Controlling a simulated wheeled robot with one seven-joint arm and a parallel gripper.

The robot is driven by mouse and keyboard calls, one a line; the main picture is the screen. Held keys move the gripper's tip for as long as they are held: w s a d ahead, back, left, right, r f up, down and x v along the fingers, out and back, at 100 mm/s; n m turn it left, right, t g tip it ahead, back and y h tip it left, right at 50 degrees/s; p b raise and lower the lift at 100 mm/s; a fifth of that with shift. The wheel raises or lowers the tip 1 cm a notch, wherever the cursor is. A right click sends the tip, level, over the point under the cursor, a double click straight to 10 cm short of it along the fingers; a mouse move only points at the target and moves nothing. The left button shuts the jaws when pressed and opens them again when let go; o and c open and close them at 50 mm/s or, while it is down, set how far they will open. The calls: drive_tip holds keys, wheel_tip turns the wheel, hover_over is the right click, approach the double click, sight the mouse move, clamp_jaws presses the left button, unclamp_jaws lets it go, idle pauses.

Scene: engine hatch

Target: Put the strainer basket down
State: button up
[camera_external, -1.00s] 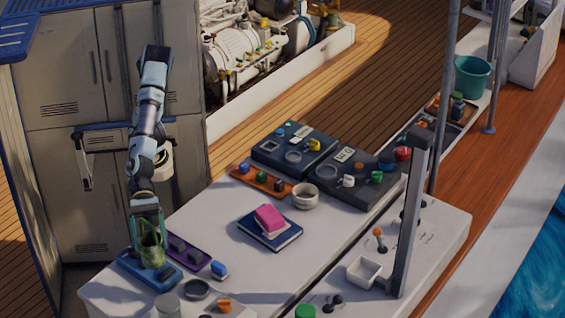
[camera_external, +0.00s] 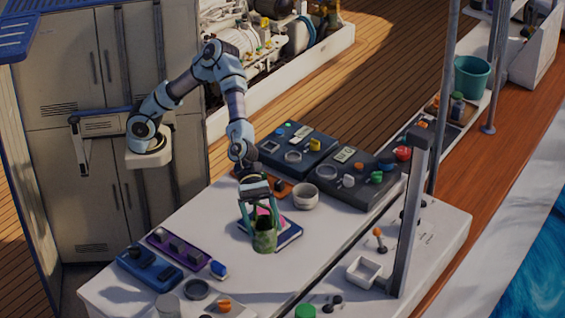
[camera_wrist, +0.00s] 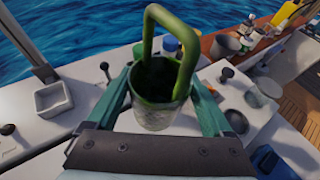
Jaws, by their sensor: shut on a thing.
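The strainer basket (camera_external: 264,241) is a green mesh cup with a tall loop handle. My gripper (camera_external: 262,222) is shut on it, with one teal finger on each side of the cup. The basket is upright in front of the blue book (camera_external: 289,238) and partly hides it; its height above the white counter is hard to tell. In the wrist view the basket (camera_wrist: 154,112) sits between the fingers of my gripper (camera_wrist: 158,100), its handle rising above them.
A white bowl (camera_external: 305,196) and two dark panels (camera_external: 296,150) (camera_external: 352,185) stand behind the book. A blue tray (camera_external: 150,270) and purple strip (camera_external: 178,254) lie at the left. A grey post (camera_external: 411,220) and white square dish (camera_external: 364,272) are at the right.

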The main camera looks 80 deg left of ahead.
wheel_tip(320, 180, down, 14)
drive_tip(key=shift+s+f+p, duration=0.1)
drive_tip(key=shift+p, duration=0.95)
drive_tip(key=shift+f, duration=0.2)
drive_tip(key=o, duration=1.2)
drive_tip(key=shift+r, duration=0.2)
drive_tip(key=shift+a, duration=0.1)
drive_tip(key=b+v, duration=0.2)
drive_tip(key=v, duration=0.9)
drive_tip(key=shift+a+r, duration=0.25)
drive_tip(key=shift+a, duration=0.05)
